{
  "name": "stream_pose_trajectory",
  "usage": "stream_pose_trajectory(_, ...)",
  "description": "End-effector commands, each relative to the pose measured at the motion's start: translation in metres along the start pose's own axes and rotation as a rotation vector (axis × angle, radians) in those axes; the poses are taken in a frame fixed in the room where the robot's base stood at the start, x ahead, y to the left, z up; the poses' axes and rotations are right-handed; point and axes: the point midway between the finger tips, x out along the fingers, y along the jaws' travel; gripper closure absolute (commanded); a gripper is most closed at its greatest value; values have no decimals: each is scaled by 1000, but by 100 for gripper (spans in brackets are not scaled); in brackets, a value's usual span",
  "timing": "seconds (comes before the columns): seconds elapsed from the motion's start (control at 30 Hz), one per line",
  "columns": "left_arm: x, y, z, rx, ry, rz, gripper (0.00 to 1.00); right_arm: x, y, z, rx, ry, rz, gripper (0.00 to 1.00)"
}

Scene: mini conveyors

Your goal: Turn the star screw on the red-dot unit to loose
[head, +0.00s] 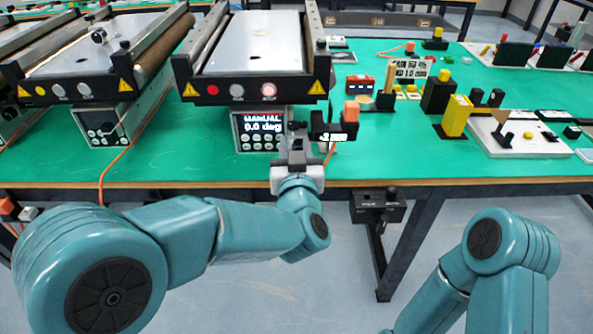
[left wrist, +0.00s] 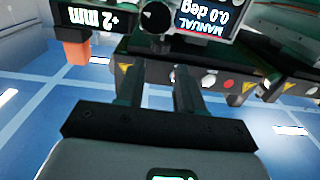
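The red-dot unit is the middle mini conveyor, with a red dot (head: 213,90) on its black front plate and a screen (head: 262,124) reading MANUAL and 0.0 deg. A dark round knob (left wrist: 157,17), which looks like the star screw, shows beside that screen in the left wrist view; its points are not clear there. My left gripper (head: 297,142) is at the table's front edge, just right of the screen. In the left wrist view its fingers (left wrist: 158,72) are apart with nothing between them, and the knob lies beyond their tips. My right gripper is out of view.
A +2 mm display (head: 333,137) with an orange block (head: 351,110) stands close right of my left gripper. A yellow-dot conveyor (head: 72,90) is at left. Black and yellow blocks (head: 455,115) stand further right.

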Motion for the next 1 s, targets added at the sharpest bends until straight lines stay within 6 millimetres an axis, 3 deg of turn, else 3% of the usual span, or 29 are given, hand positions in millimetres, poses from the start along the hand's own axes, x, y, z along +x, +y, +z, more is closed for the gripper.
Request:
stream_pose_trajectory(0.03, -15, 1, 0, 0, 0, 4, 63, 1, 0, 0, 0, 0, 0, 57)
stream_pose_trajectory(0.2, -52, 1, -1, 0, 2, 2, 63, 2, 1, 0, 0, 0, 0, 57)
stream_pose_trajectory(0.4, -75, 0, -1, -1, 2, 0, 63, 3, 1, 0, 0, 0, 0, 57)
stream_pose_trajectory(0.9, -78, 0, -1, -1, 1, -2, 63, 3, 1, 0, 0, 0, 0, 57)
stream_pose_trajectory(1.0, -73, -10, 3, 0, -7, -23, 63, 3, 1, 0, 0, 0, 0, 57)
